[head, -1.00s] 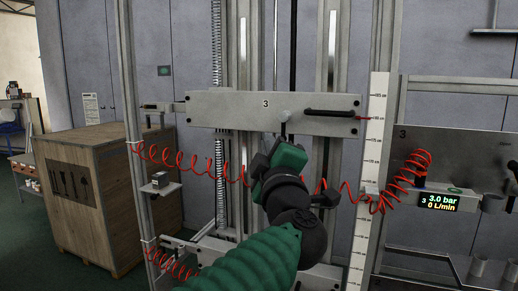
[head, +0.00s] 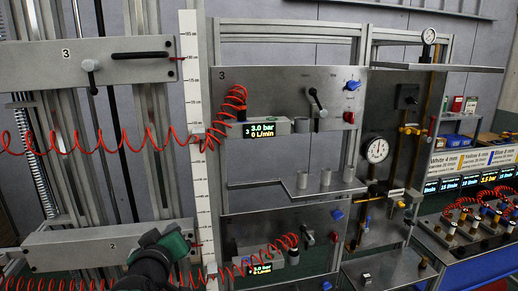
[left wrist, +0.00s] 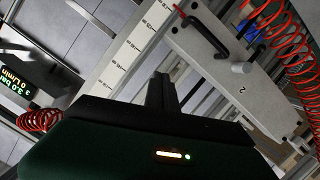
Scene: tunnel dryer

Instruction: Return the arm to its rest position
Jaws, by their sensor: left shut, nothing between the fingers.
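My left gripper (head: 166,243) is low at the left of the head view, in front of the right end of the grey plate marked 2 (head: 95,246). Its green and black body points up and away from me. It is shut and holds nothing. In the left wrist view the dark fingers (left wrist: 162,92) stand together, apart from the plate marked 2 and its black handle (left wrist: 205,37). My right gripper is in neither view.
A white height scale (head: 199,140) stands right of the gripper. Red coiled hoses (head: 110,143) cross the frame. A panel marked 3 with a 3.0 bar display (head: 265,129), gauges (head: 376,149) and a blue-edged bench (head: 480,255) lie to the right.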

